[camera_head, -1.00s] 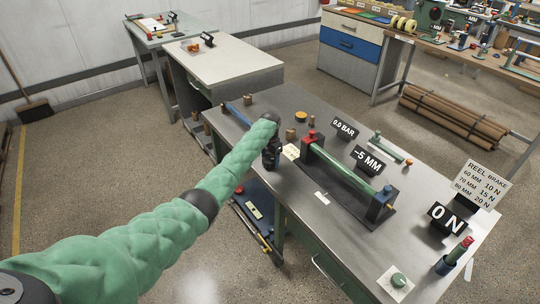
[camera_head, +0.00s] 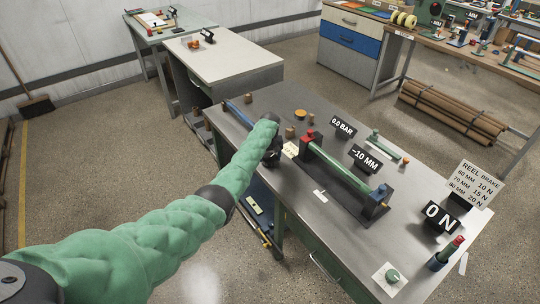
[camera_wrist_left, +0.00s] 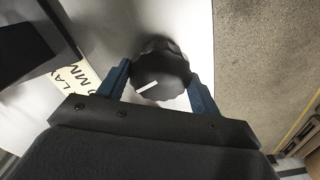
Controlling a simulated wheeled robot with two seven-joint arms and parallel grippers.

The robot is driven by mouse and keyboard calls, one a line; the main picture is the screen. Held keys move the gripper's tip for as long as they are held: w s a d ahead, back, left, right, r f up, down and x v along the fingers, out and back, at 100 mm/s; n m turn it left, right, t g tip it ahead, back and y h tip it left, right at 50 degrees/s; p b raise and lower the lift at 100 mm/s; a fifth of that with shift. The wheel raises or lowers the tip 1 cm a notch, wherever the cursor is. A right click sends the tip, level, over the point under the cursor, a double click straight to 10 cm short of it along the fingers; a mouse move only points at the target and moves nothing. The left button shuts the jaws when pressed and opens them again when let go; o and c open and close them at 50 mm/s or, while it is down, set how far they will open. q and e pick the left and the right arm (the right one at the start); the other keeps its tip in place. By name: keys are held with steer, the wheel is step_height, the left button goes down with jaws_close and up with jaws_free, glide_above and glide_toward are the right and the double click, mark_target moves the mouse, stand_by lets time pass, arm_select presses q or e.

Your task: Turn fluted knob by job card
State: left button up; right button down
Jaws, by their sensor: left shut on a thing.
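The dark fluted knob (camera_wrist_left: 161,66) sits between the two blue fingers of my left gripper (camera_wrist_left: 160,88) in the left wrist view, and the gripper is shut on it. A white pointer mark on the knob slants down to the left. In the head view my left gripper (camera_head: 271,157) is at the near edge of the grey bench and hides the knob. A pale yellow card (camera_head: 291,149) lies beside it, its print too small to read; part of this card (camera_wrist_left: 83,84) shows in the wrist view. A display (camera_head: 365,159) reads -10 MM. My right gripper is not in view.
A green roller (camera_head: 340,168) between end blocks stands right of my gripper. Other displays read 0.0 BAR (camera_head: 342,127) and 0 N (camera_head: 440,217). A reel brake sign (camera_head: 472,183) and a green round knob (camera_head: 392,276) are at the right.

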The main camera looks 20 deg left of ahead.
mark_target(270, 157)
arm_select(q)
steer(key=shift+w+r+n+p, duration=0.1)
steer(key=shift+n+p, duration=0.2)
steer(key=shift+n, duration=1.1)
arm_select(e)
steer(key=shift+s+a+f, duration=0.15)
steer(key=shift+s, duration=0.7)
arm_select(q)
steer(key=o, duration=1)
steer(key=shift+r, duration=0.4)
step_height(270, 157, up, 6)
steer(key=shift+f+b, duration=0.15)
steer(key=shift+b, duration=0.95)
steer(key=shift+r, duration=0.6)
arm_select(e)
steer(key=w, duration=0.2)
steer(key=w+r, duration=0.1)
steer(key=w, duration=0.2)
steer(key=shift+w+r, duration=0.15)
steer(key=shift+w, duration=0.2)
